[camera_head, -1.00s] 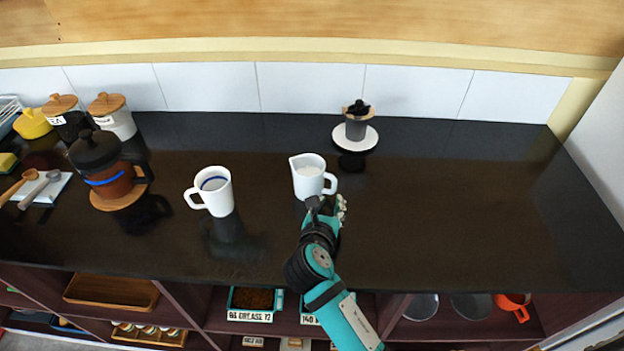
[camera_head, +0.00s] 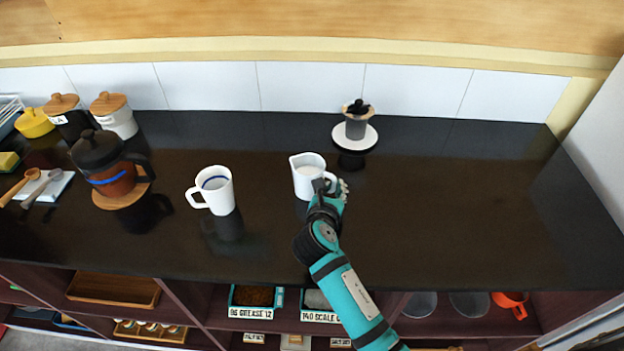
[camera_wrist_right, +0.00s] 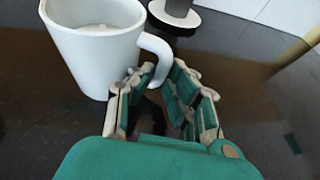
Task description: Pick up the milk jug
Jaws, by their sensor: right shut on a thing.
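The white milk jug (camera_head: 306,180) stands upright on the dark counter in the head view, with white milk inside and its handle to the right. It fills the upper left of the right wrist view (camera_wrist_right: 95,55). My right gripper (camera_head: 334,189) is at the jug's handle, its fingers around the lower part of the handle and shut on it. In the right wrist view the fingers (camera_wrist_right: 160,92) sit on either side of the handle's lower end. The jug appears to rest on the counter. My left gripper is not in view.
A white mug (camera_head: 214,190) stands left of the jug. A grey dripper (camera_head: 356,124) on a white saucer (camera_head: 368,139) stands behind it. A French press (camera_head: 108,168), canisters (camera_head: 114,117) and spoons are farther left. The counter's right side (camera_head: 470,200) is clear.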

